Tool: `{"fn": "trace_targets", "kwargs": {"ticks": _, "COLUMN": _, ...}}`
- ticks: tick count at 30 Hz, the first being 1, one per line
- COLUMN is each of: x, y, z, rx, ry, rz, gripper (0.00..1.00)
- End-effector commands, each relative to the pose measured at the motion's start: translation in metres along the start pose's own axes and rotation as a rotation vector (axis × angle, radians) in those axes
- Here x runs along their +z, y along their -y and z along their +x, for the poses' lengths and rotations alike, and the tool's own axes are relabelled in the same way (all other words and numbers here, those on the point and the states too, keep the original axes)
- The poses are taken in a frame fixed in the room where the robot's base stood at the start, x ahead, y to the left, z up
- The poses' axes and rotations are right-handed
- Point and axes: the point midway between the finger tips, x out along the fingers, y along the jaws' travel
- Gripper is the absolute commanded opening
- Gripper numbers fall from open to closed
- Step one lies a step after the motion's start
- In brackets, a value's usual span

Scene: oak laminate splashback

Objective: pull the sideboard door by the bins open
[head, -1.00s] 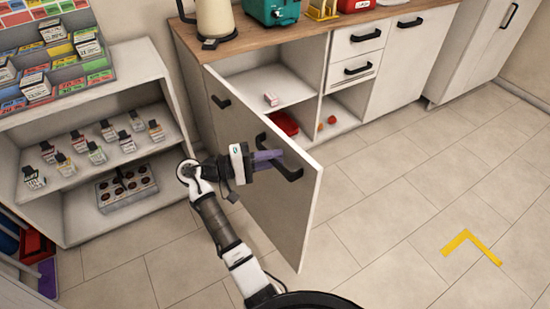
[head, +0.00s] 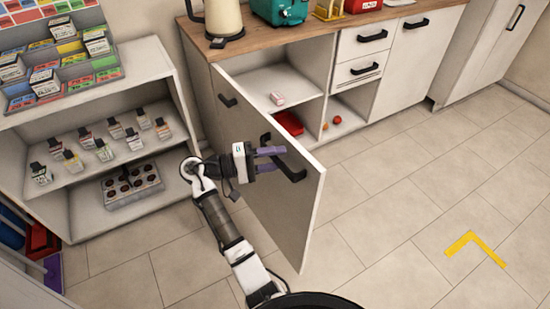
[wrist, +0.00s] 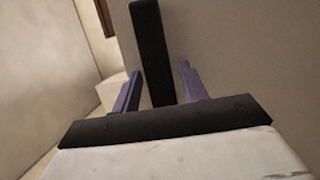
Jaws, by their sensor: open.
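The white sideboard door (head: 290,220) stands swung wide out from the sideboard in the head view, with the left compartment exposed. Its black bar handle (head: 291,172) is on the face toward my arm; it also shows in the wrist view (wrist: 150,45). My gripper (head: 284,158) is open at the handle, its two purple fingers apart. In the wrist view the fingers (wrist: 160,78) lie either side of the handle's line, with a gap on both sides. Whether the bar is fully between the fingertips is unclear.
A shelf (head: 110,215) with small bottles and a tray stands left of the door. Coloured bins (head: 38,240) sit at the lower left. The sideboard's worktop (head: 300,35) carries a kettle and a teal appliance. Tiled floor right of the door is clear around a yellow corner mark (head: 476,243).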

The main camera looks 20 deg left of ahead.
Motion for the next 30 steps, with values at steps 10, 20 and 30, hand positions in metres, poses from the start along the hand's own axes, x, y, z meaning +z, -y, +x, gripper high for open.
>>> {"fn": "trace_targets", "kwargs": {"ticks": 10, "x": 0.000, "y": 0.001, "z": -0.003, "rx": 0.000, "ry": 0.002, "rz": -0.001, "gripper": 0.44}}
{"fn": "trace_targets", "kwargs": {"ticks": 20, "x": 0.000, "y": 0.001, "z": -0.047, "rx": -0.001, "ry": -0.001, "rz": 0.000, "gripper": 0.44}}
{"fn": "trace_targets", "kwargs": {"ticks": 30, "x": 0.000, "y": 0.001, "z": -0.082, "rx": -0.001, "ry": -0.001, "rz": 0.001, "gripper": 0.44}}
